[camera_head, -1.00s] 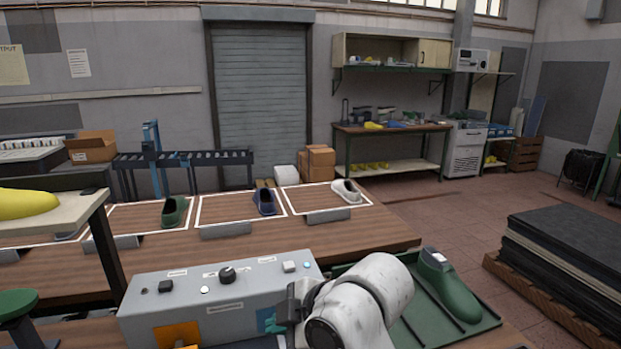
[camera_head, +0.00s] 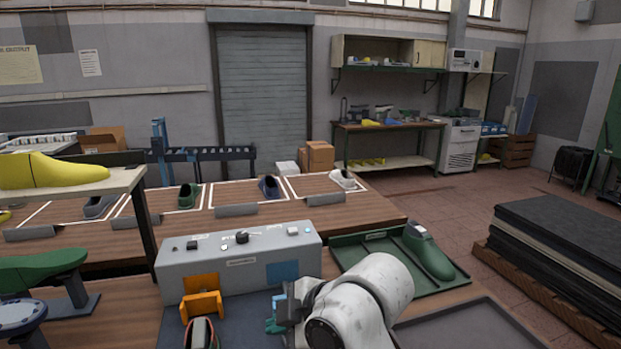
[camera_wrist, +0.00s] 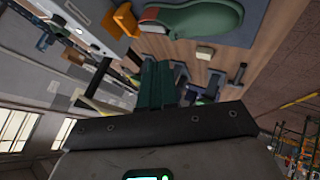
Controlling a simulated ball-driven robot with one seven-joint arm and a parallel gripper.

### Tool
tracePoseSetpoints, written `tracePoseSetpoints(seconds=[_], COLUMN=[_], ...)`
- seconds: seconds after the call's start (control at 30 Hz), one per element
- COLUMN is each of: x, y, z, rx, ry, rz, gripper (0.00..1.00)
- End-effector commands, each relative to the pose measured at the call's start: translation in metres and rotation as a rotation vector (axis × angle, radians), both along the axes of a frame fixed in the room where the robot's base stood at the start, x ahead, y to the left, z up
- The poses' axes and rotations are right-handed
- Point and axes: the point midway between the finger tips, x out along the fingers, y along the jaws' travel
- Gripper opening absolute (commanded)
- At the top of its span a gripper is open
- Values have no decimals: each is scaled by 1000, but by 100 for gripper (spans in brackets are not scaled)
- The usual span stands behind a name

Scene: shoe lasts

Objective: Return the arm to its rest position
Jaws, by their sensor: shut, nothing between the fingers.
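My white arm (camera_head: 362,298) is bent low at the bottom middle of the head view, over the near bench. My gripper (camera_head: 274,316) is at its left end, with teal fingers beside the front of the grey control box (camera_head: 240,258). In the wrist view the green fingers (camera_wrist: 156,84) lie together, shut and empty. That view is tilted, with a green shoe last (camera_wrist: 200,22) beyond the fingers at the top. The arm hides part of the bench in the head view.
A green last (camera_head: 428,252) lies in a green tray (camera_head: 455,283) right of the box. An orange bracket (camera_head: 201,296) stands before the box. A yellow last (camera_head: 50,171) rests on a raised shelf at left. Stacked dark sheets (camera_head: 565,250) stand at right, beyond open floor.

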Motion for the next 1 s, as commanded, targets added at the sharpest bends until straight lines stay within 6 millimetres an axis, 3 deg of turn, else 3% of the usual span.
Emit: tracePoseSetpoints(seconds=[0.37,0.67,0.77,0.87,1.0], x=[-14,-45,-67,-102,-163], y=[-29,-78,-105,-141,-197], z=[-40,-99,-130,-168,-214], rx=[41,89,103,112,105], ry=[119,296,386,500,644], rz=[-156,-409,-548,-736,-1026], gripper=[0,0,0,0,0])
